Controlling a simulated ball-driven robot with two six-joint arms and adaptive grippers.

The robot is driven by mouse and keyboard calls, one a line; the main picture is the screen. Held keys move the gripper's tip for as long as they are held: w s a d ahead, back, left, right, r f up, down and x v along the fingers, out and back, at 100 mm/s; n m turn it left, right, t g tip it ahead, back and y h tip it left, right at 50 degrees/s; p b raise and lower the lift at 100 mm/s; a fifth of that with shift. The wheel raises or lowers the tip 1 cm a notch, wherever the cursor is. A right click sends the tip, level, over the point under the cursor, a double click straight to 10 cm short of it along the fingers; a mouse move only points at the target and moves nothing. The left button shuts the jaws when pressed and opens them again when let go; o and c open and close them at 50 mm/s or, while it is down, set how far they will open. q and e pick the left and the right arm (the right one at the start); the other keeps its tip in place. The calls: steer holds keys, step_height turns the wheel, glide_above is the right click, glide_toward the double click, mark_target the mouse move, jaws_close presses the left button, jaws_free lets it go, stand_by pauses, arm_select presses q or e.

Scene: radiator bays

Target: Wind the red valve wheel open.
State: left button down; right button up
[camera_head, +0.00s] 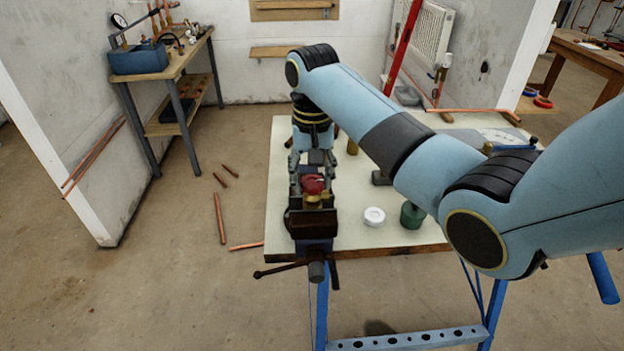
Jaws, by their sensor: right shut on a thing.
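The red valve wheel (313,183) sits on top of a brass valve body (313,199). The valve is clamped in a dark bench vise (312,226) at the front left of the workbench (283,185). My right gripper (312,172) points down at the wheel from just behind it and is shut on the wheel. Its fingers partly hide the wheel's far side. My right arm reaches in from the right and hides part of the bench behind. My left gripper is not in view.
A white tape roll (374,216) and a green can (412,214) stand on the bench right of the vise. A side table (165,75) stands at the left. Copper pipe pieces (220,218) lie on the floor.

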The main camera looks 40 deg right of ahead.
steer(key=n, duration=0.5)
steer(key=shift+s+f+n, duration=0.1)
steer(key=shift+f+n, duration=0.05)
steer(key=shift+n, duration=0.25)
steer(key=n, duration=0.3)
steer(key=shift+n, duration=0.3)
steer(key=n, duration=0.3)
steer(key=shift+s+a+f, duration=0.1)
steer(key=o, duration=1.2)
steer(key=shift+w, duration=0.2)
